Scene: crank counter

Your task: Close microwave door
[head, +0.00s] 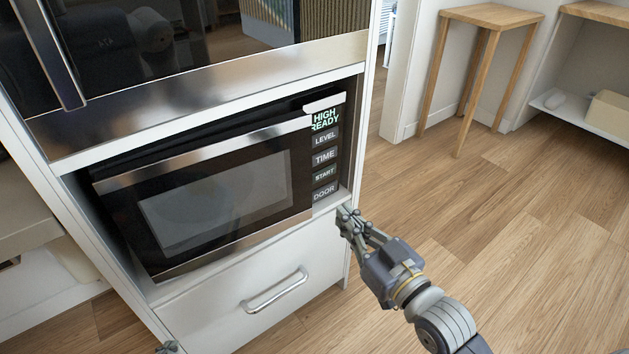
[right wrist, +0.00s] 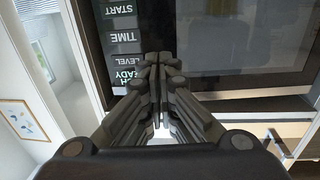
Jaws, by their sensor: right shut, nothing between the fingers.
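The microwave (head: 325,165) sits in a white cabinet niche, with a button panel on its right side. Its door (head: 215,200) has a dark window in a silver and black frame. The door's right edge covers the start of the panel's display text, and the door looks slightly proud of the body; I cannot tell the exact gap. My right gripper (head: 345,214) is shut and empty, its tips by the cabinet's right edge, just below the DOOR button. In the right wrist view its closed fingers (right wrist: 160,65) show in front of the panel and door; contact is unclear. A small tip of my left gripper (head: 167,347) shows at the bottom edge.
A drawer with a silver handle (head: 274,290) is below the microwave. A dark oven with a vertical handle (head: 48,55) is above. A wooden stool (head: 490,17) and a shelf (head: 590,118) stand at the back right. The wooden floor right of the cabinet is clear.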

